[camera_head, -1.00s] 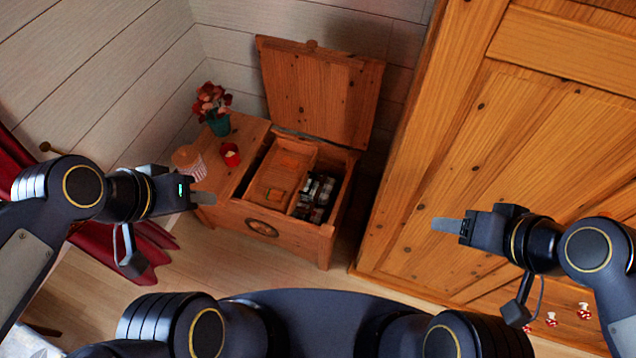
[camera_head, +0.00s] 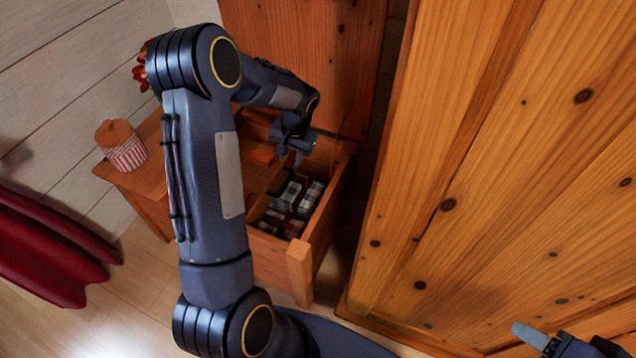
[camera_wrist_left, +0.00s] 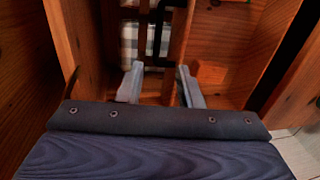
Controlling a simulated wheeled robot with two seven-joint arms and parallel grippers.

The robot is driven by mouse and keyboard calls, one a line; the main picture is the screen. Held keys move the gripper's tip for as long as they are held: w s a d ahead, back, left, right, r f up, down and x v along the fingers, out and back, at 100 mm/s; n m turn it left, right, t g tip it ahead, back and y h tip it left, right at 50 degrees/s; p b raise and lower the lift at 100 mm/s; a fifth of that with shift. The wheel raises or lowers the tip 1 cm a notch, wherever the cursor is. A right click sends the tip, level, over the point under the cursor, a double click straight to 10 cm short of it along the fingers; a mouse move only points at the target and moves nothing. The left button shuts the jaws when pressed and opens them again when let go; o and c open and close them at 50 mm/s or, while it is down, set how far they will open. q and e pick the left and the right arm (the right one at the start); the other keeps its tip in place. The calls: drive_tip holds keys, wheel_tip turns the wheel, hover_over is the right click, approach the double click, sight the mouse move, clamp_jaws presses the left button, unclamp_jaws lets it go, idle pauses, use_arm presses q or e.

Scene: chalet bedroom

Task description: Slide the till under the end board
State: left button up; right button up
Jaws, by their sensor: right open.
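The wooden till (camera_head: 258,176) sits inside the open wooden chest, partly hidden behind my left arm in the head view. The flat board (camera_head: 148,180) at the chest's left end, apparently the end board, carries a striped jar. My left gripper (camera_head: 292,158) is down in the chest opening, by the till's right side. In the left wrist view its two fingers (camera_wrist_left: 160,86) are apart, with wooden boards around and beyond them. I cannot tell whether they touch the till. My right gripper (camera_head: 530,338) is open and empty, partly cut off at the lower right.
The striped jar (camera_head: 121,146) stands near the left board's edge; red flowers (camera_head: 139,72) show behind my arm. The raised lid (camera_head: 300,40) stands behind. A large wooden wardrobe (camera_head: 480,180) is close on the right.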

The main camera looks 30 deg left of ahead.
sight(289, 178)
use_arm(q)
drive_tip(key=f+b, duration=0.1)
drive_tip(key=f, duration=0.5)
drive_tip(key=a+f+b, duration=0.1)
drive_tip(key=f, duration=0.2)
drive_tip(key=shift+w+b, duration=0.25)
drive_tip(key=shift+b, duration=0.1)
drive_tip(key=shift+a+r, duration=0.1)
drive_tip(key=shift+c, duration=0.4)
clamp_jaws()
